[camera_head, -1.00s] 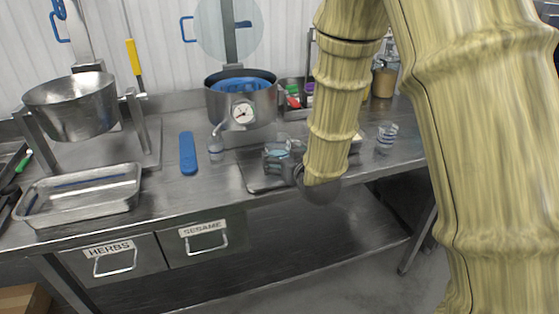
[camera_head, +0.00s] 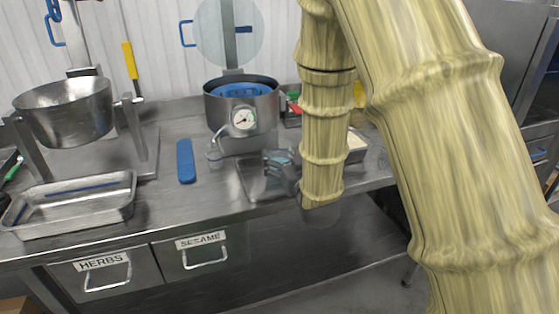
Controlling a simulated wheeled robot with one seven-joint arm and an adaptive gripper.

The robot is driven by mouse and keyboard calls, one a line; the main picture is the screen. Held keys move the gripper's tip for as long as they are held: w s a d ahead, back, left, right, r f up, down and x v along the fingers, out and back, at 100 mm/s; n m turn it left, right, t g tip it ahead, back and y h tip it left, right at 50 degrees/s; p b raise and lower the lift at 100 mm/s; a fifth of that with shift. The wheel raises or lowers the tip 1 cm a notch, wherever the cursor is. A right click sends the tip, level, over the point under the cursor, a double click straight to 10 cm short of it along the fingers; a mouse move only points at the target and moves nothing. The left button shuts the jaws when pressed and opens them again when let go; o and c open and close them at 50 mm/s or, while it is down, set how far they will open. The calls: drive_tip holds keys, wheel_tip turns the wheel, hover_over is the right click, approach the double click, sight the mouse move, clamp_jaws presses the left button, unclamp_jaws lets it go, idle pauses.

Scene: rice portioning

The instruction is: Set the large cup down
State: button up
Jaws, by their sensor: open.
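My gripper (camera_head: 270,159) is open at the end of my bamboo-textured arm, low over a dark metal tray on the steel counter. A clear, bluish cup (camera_head: 284,156) shows at the gripper's fingers, partly hidden by them. It looks like the large cup, but I cannot tell whether its base rests on the tray or whether the fingers touch it.
A steel pot with a dial (camera_head: 262,108) stands behind the gripper. A blue-handled tool (camera_head: 186,161) lies to the left. A shallow steel pan (camera_head: 28,224) and a tilted steel bowl (camera_head: 62,112) are at far left.

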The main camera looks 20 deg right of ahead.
sight(280, 145)
drive_tip(key=shift+w+d+f+p, duration=0.1)
drive_tip(key=shift+w+p, duration=0.5)
drive_tip(key=shift+w, duration=2.1)
drive_tip(key=c, duration=1.6)
drive_tip(key=s+a+r+p, duration=0.1)
drive_tip(key=s, duration=0.3)
drive_tip(key=s+a+r, duration=0.1)
drive_tip(key=s+r, duration=0.1)
drive_tip(key=s, duration=0.2)
drive_tip(key=s+a+r+p, duration=0.1)
drive_tip(key=s+r, duration=0.1)
drive_tip(key=s, duration=0.3)
drive_tip(key=shift+a+p, duration=0.3)
drive_tip(key=shift+a, duration=0.1)
